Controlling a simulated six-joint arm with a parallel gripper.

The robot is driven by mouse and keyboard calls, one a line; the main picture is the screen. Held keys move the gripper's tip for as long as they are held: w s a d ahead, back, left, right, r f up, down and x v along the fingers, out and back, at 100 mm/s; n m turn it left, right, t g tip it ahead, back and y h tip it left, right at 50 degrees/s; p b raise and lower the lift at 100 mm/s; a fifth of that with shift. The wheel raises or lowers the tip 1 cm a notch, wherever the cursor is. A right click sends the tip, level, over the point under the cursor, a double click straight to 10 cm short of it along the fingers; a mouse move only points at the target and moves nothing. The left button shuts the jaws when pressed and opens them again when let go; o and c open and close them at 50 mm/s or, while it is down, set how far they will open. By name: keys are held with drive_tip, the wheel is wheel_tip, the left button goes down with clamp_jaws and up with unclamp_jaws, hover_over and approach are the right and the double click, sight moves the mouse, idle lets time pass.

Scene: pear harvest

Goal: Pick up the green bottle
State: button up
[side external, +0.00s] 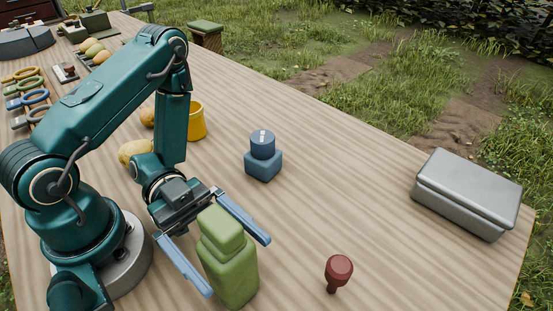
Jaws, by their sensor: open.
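The green bottle (230,272) stands upright at the front of the wooden table in the side external view. It has a blocky body and a lighter green top. My gripper (227,266) is open, with its two blue fingers spread to the left and right of the bottle. The bottle appears to stand between the fingers. The left finger's tip is close to the bottle's lower left side in the picture. I cannot tell whether either finger touches it.
A blue bottle (263,164) stands behind the gripper. A dark red stamp-like object (338,272) is to the right. A grey metal box (466,197) sits at the right edge. A yellow cup (197,121) and yellow pears (135,151) are behind my arm. The table's middle right is clear.

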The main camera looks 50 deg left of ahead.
sight(243, 269)
drive_tip(key=shift+d, duration=1.8)
clamp_jaws()
drive_tip(key=shift+r, duration=0.15)
